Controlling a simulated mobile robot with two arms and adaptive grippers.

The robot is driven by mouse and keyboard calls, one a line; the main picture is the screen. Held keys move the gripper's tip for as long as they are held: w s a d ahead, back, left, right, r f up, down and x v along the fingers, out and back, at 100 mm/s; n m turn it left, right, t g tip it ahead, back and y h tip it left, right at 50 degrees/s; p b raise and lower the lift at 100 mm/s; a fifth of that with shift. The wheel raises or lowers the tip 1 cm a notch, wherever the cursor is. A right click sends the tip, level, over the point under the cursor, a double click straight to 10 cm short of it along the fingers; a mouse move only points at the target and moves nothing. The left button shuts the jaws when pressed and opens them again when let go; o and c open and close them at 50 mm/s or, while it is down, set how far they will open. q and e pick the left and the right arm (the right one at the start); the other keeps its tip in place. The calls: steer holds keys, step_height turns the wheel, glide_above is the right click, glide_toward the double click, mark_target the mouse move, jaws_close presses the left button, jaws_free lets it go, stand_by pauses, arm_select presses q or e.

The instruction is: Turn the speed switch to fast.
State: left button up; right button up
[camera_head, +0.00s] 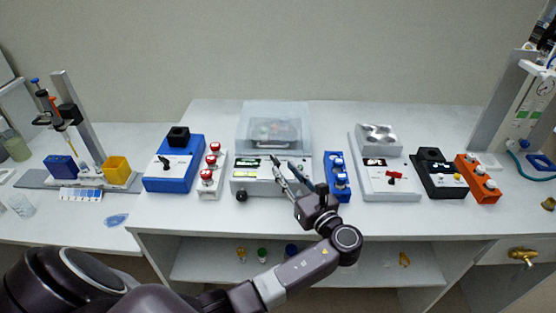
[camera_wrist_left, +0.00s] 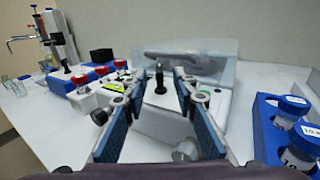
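A white centrifuge-like machine (camera_head: 243,188) with a clear lid (camera_head: 272,122) stands at the middle of the bench. A small black lever switch (camera_wrist_left: 159,76) on its front panel shows in the left wrist view, pointing roughly up in the picture. I cannot read any speed marks beside it. My left gripper (camera_head: 287,164) is over this panel and hides the switch in the head view. In the left wrist view its fingers (camera_wrist_left: 159,84) are spread, one on each side of the switch, with gaps to it. My right gripper is not in view.
A rack of red-capped vials (camera_head: 210,184) stands left of the machine, and a blue rack (camera_head: 338,188) stands close on its right. A white device (camera_head: 380,190) with a red switch stands farther right.

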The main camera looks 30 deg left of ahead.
mark_target(279, 164)
arm_select(q)
steer(key=x, duration=0.3)
steer(key=shift+p+x, duration=0.35)
steer(key=shift+x, duration=0.5)
steer(key=shift+s+f, duration=0.1)
steer(key=c, duration=0.7)
jaws_close()
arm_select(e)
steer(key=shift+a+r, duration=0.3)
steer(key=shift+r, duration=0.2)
